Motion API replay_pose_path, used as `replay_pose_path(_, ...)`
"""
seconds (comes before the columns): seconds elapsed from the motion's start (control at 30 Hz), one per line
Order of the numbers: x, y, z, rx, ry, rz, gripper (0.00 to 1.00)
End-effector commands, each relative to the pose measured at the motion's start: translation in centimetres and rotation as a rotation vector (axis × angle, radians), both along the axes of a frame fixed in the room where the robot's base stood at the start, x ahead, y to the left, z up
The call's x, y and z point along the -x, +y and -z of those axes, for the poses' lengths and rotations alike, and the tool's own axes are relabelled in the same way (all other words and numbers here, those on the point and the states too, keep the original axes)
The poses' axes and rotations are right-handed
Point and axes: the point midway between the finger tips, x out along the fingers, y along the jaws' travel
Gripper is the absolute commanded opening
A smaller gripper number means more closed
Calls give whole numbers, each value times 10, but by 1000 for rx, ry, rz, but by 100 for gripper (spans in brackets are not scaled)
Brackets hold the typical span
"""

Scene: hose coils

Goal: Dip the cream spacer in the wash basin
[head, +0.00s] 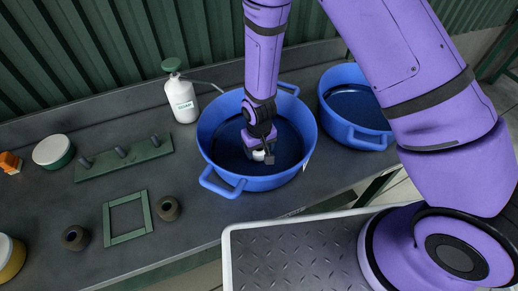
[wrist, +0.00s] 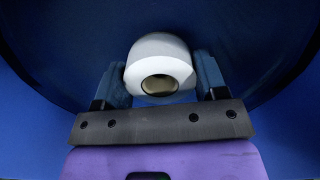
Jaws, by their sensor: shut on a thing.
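The cream spacer (wrist: 160,58), a short pale ring with a dark hole, sits between the two fingers of my gripper (wrist: 160,80) in the wrist view. My gripper is shut on it. In the head view my gripper (head: 262,155) points down inside a blue two-handled basin (head: 208,158), and the spacer (head: 258,155) shows as a small pale patch at the fingertips. The basin holds dark blue water (head: 290,140). I cannot tell whether the spacer touches the water.
A second blue basin (head: 372,137) stands to the right, partly behind my arm. A white soap bottle (head: 181,100) stands behind left. A pegged green rack (head: 125,160), a green square frame (head: 126,237), two dark spacers (head: 168,208) (head: 75,238) and a round white-topped tub (head: 53,150) lie left.

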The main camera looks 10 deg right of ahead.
Motion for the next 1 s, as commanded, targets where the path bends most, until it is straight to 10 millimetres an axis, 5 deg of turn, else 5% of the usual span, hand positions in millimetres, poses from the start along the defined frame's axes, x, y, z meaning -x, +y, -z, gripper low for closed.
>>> replay_pose_path(1.0, 0, 0, -79, -1, -2, 0, 37)
